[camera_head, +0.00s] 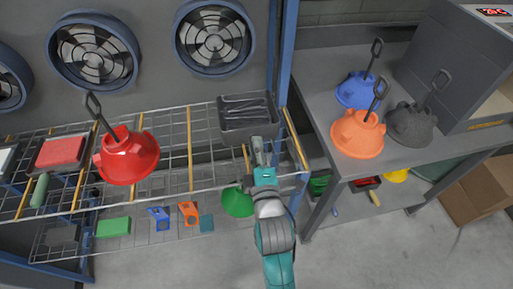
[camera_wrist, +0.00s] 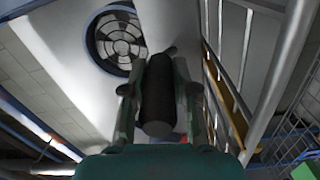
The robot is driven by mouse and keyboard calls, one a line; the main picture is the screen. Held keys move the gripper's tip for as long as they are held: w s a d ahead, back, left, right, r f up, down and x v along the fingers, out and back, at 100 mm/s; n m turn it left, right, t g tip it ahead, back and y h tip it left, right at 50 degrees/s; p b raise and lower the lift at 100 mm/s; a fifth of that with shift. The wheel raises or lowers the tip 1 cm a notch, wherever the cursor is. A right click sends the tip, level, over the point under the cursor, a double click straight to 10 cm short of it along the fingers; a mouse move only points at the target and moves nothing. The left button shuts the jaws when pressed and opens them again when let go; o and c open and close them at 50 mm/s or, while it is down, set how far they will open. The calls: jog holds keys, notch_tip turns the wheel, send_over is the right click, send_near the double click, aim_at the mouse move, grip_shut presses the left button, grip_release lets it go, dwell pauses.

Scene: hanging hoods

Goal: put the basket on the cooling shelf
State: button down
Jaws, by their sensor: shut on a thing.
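The basket (camera_head: 247,133) is a dark grey open box at the right end of the wire shelf (camera_head: 172,150). It is over or on the shelf's mesh; I cannot tell whether it touches. My gripper (camera_head: 258,150) is at the basket's near side. In the wrist view my gripper's fingers (camera_wrist: 158,105) are shut on a dark round bar (camera_wrist: 159,100), which looks like the basket's handle. Its join to the basket is hidden.
A red hood (camera_head: 128,160) sits at the shelf's left. A blue post (camera_head: 284,60) rises right of the basket. Blue, orange (camera_head: 357,135) and dark grey hoods stand on the grey table at right. A green cone (camera_head: 237,202) is below the shelf. Fans line the back wall.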

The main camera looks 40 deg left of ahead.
jog(key=c, duration=0.9)
grip_release()
jog(key=shift+r, duration=0.1)
jog(key=v, duration=1.2)
jog(key=s+d+f+m+t+h, duration=0.1)
jog(key=s+d+f+m+h, duration=0.2)
jog(key=d, duration=0.5)
jog(key=s+d+f+m+t+h, duration=0.1)
jog(key=d+f+m, duration=0.2)
jog(key=d+m, duration=0.35)
jog(key=s+d+f+m+t+h, duration=0.1)
jog(key=s+d+f+m+h, duration=0.15)
jog(key=d, duration=0.65)
jog(key=s+d+m+h, duration=0.2)
jog(key=s+d+m, duration=0.2)
jog(key=s, duration=0.1)
jog(key=s+d+r+m+h, duration=0.1)
jog(key=s+d+m+h, duration=0.1)
jog(key=s+d+m, duration=0.2)
jog(key=s+d+m+h, duration=0.3)
jog(key=s+d+m, duration=0.2)
jog(key=s, duration=0.2)
jog(key=shift+s+r+g, duration=0.25)
jog(key=shift+r+g, duration=0.05)
jog(key=shift+r, duration=0.05)
